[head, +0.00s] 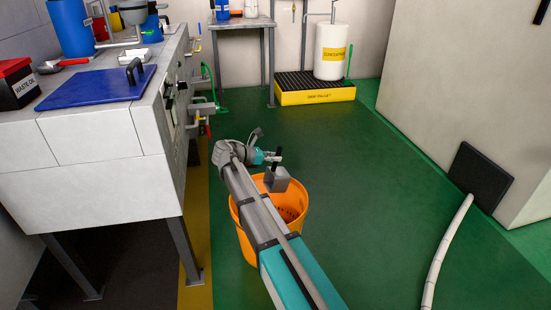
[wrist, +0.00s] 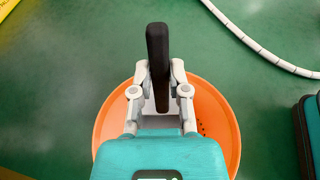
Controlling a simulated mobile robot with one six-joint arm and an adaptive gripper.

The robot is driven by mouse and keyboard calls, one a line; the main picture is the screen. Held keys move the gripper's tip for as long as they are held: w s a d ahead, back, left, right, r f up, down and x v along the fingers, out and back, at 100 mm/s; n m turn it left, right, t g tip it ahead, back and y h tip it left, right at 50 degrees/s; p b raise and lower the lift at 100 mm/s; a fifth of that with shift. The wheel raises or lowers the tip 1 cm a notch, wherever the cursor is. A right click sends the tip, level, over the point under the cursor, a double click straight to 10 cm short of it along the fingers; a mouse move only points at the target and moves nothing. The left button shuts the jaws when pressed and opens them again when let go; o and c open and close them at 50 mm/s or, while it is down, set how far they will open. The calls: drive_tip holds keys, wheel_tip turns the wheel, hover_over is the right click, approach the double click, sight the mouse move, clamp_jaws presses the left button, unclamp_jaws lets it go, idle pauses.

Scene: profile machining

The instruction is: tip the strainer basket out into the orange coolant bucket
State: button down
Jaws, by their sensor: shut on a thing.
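My gripper (head: 270,157) is shut on the black handle (wrist: 157,50) of the strainer basket. The basket (head: 277,181) is a small grey box that shows in the head view just below the handle and looks tilted. It hangs over the orange coolant bucket (head: 244,243), at about the height of its rim. The bucket stands on the green floor, partly covered by my arm.
A grey bench (head: 95,180) with a blue lid (head: 90,90) and a waste oil box (head: 17,85) stands at the left. A yellow drip pallet (head: 315,96) with a white drum is at the back. A white hose (head: 443,250) crosses the right floor. Green floor between is clear.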

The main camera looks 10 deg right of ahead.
drive_tip(key=shift+w+d+y+p, duration=0.1)
drive_tip(key=shift+d+y+p, duration=0.3)
drive_tip(key=shift+d+p, duration=0.2)
drive_tip(key=shift+w+d+f+g+y+p, duration=0.1)
drive_tip(key=shift+d+f+g+y+p, duration=0.1)
drive_tip(key=shift+d+y+p, duration=0.3)
drive_tip(key=shift+w+d+f+g+y+p, duration=0.1)
drive_tip(key=shift+d+g+y+p, duration=0.1)
drive_tip(key=shift+d+y+p, duration=0.3)
drive_tip(key=shift+w+d+f+y+p, duration=0.1)
drive_tip(key=shift+d+f+y+p, duration=0.2)
drive_tip(key=shift+d+f+y, duration=0.3)
drive_tip(key=shift+d+r, duration=0.1)
drive_tip(key=shift+d, duration=0.1)
drive_tip(key=d+y, duration=0.1)
drive_tip(key=d+f+y+p, duration=0.1)
drive_tip(key=d+y+p, duration=0.1)
drive_tip(key=shift+w+d+f+g+y, duration=0.15)
drive_tip(key=shift+w+f+g+y, duration=0.2)
drive_tip(key=shift+f+g+y, duration=0.05)
